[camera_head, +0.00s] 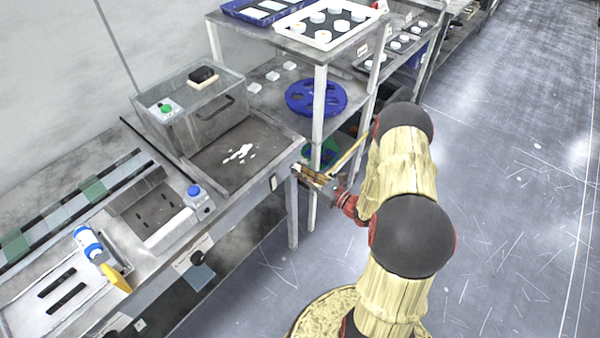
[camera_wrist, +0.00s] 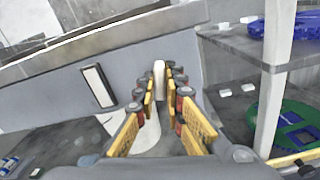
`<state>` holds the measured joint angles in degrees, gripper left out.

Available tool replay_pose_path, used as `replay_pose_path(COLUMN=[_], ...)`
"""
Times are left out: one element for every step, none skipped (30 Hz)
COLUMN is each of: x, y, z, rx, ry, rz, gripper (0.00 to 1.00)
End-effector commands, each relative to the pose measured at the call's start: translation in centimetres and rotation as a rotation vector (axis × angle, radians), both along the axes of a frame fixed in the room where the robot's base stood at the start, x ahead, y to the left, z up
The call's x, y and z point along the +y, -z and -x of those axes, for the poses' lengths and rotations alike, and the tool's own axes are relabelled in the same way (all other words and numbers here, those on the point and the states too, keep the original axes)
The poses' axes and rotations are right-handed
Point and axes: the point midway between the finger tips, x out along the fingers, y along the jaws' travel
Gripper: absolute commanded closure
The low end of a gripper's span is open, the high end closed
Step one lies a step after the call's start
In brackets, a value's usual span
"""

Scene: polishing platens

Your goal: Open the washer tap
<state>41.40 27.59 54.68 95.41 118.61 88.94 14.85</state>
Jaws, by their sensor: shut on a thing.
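My gripper (camera_head: 303,173) is at the front right corner of the washer bench (camera_head: 262,165). In the wrist view, its yellow-padded fingers (camera_wrist: 162,88) stand on both sides of a small pale upright piece (camera_wrist: 159,76), which looks like the washer tap's lever. The fingers are closed in on it in front of the grey bench face (camera_wrist: 190,70). In the head view the tap is hidden or too small to tell from the fingers. I cannot tell whether the lever is turned.
A white label (camera_wrist: 98,86) is on the bench face left of my gripper. A white leg (camera_wrist: 148,132) stands below it. The shelf post (camera_wrist: 275,85) and a green disc (camera_wrist: 292,130) are close on the right. Open floor (camera_head: 500,180) lies to the right.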

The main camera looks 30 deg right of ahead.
Motion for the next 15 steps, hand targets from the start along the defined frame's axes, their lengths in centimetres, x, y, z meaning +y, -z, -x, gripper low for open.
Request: replay_pose_path(x=[0.06, 0.05, 0.07, 0.07, 0.08, 0.08, 0.07, 0.09, 0.09, 0.09, 0.09, 0.09, 0.09, 0.09, 0.09], y=[0.24, 0.25, 0.26, 0.26, 0.27, 0.28, 0.28, 0.29, 0.29, 0.29, 0.29, 0.29, 0.29, 0.29, 0.3], z=[0.09, 0.1, 0.11, 0.11, 0.12, 0.12, 0.13, 0.14, 0.14, 0.14, 0.14, 0.14, 0.14, 0.14, 0.15], rx=[-0.003, -0.007, -0.013, -0.016, -0.019, -0.022, -0.025, -0.027, -0.029, -0.031, -0.032, -0.033, -0.034, -0.034, -0.035], ry=[0.0, 0.0, 0.0, 0.0, 0.0, 0.0, 0.0, 0.0, 0.0, 0.0, 0.0, 0.0, 0.0, 0.0, 0.0], rz=[0.019, 0.031, 0.047, 0.057, 0.065, 0.076, 0.084, 0.089, 0.095, 0.099, 0.103, 0.107, 0.109, 0.11, 0.111], gripper=[1.0, 1.0, 1.0, 1.0, 1.0, 1.0, 1.0, 1.0, 1.0, 1.0, 1.0, 1.0, 1.0, 1.0, 1.0])
